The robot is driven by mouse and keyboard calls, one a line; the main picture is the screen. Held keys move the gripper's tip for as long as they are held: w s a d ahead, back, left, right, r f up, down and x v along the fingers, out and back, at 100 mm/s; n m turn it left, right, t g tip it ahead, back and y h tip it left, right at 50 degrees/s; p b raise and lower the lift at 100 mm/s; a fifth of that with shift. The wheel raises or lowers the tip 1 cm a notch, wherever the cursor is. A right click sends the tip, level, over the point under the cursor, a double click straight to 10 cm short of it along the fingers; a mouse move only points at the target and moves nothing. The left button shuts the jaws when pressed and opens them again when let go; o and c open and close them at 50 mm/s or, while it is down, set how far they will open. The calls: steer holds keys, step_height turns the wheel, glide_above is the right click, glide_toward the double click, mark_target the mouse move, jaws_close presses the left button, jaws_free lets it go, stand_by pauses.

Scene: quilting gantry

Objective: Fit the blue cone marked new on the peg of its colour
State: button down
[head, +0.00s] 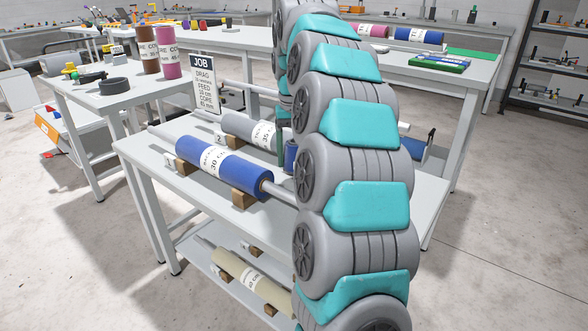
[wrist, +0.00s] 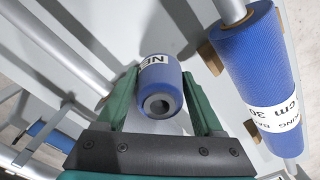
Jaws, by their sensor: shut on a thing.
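The blue cone (wrist: 157,74) has a white band, partly visible, with letters that look like the start of "NEW". Its end with a dark round hole faces the wrist camera. My gripper (wrist: 160,84) has its two green fingers shut on the cone's sides. In the head view a small blue part of the cone (head: 290,155) shows at the left edge of my arm, which hides most of the gripper. I cannot make out a blue peg in either view.
A large blue roll (head: 222,166) lies on a bar beside my gripper; it also fills the right of the wrist view (wrist: 252,75). A grey roll (head: 250,131) lies behind it. A JOB sign (head: 203,84) stands at the back. A cream roll (head: 252,279) is on the lower shelf.

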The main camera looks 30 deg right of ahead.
mark_target(294, 141)
steer(key=shift+f, duration=1.9)
steer(key=shift+f, duration=0.1)
jaws_free()
steer(key=shift+r, duration=3.9)
